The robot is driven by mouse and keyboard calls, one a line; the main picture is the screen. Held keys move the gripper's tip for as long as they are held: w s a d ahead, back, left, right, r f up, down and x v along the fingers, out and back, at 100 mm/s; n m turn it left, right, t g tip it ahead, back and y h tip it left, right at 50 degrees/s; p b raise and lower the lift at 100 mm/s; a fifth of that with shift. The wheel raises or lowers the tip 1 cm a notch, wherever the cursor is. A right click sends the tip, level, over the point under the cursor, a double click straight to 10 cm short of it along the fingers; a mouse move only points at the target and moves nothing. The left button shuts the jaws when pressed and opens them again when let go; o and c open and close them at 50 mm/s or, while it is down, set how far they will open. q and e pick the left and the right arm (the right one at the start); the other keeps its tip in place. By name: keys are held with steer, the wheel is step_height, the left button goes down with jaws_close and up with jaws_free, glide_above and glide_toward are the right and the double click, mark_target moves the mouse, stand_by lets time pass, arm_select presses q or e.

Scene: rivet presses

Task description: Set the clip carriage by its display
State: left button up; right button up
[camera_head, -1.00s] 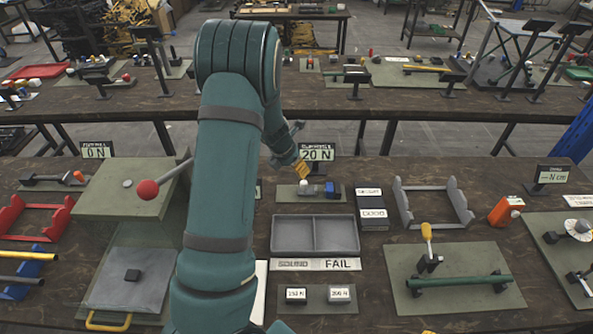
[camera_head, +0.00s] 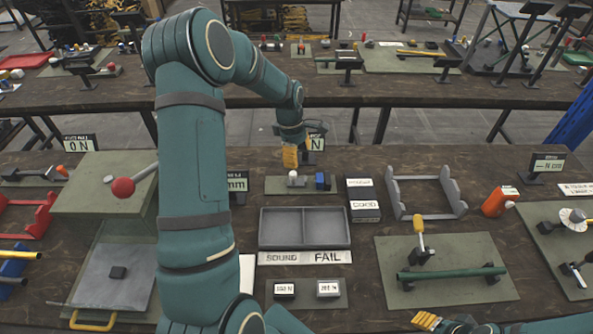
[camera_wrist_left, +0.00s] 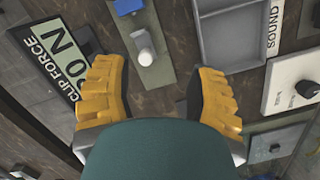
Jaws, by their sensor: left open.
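The clip fixture is a narrow grey-green plate (camera_head: 273,186) with a white knob (camera_head: 293,177) and a blue block (camera_head: 321,181). In the left wrist view the white knob (camera_wrist_left: 145,48) stands just beyond and between my fingertips, with the blue block (camera_wrist_left: 128,6) farther off. The clip force display (camera_head: 317,142) stands behind the plate, partly covered by my gripper. The display's (camera_wrist_left: 62,50) reading ends in "0 N" in the wrist view. My left gripper (camera_head: 290,157) is open, above and behind the knob, apart from it. My right gripper (camera_head: 428,321) shows at the bottom right; its opening is unclear.
A two-compartment grey tray (camera_head: 305,246) labelled SOUND and FAIL lies in front of the plate. Black boxes (camera_head: 364,202) stand right of it, then a grey bracket (camera_head: 427,216). A press with a red ball knob (camera_head: 123,187) stands left.

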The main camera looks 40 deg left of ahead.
mark_target(293, 173)
arm_select(q)
steer(key=a+f+m, duration=0.1)
steer(key=f, duration=0.3)
steer(key=w+a+f+m+y, duration=0.1)
steer(key=f, duration=0.3)
steer(key=a+f+m, duration=0.1)
steer(key=f, duration=0.3)
steer(key=shift+w+m+g+y, duration=0.2)
steer(key=shift+m+g+y, duration=0.1)
steer(key=shift+y, duration=0.1)
arm_select(e)
steer(key=shift+w+f, duration=0.1)
steer(key=shift+w, duration=0.45)
arm_select(q)
steer(key=shift+r, duration=0.1)
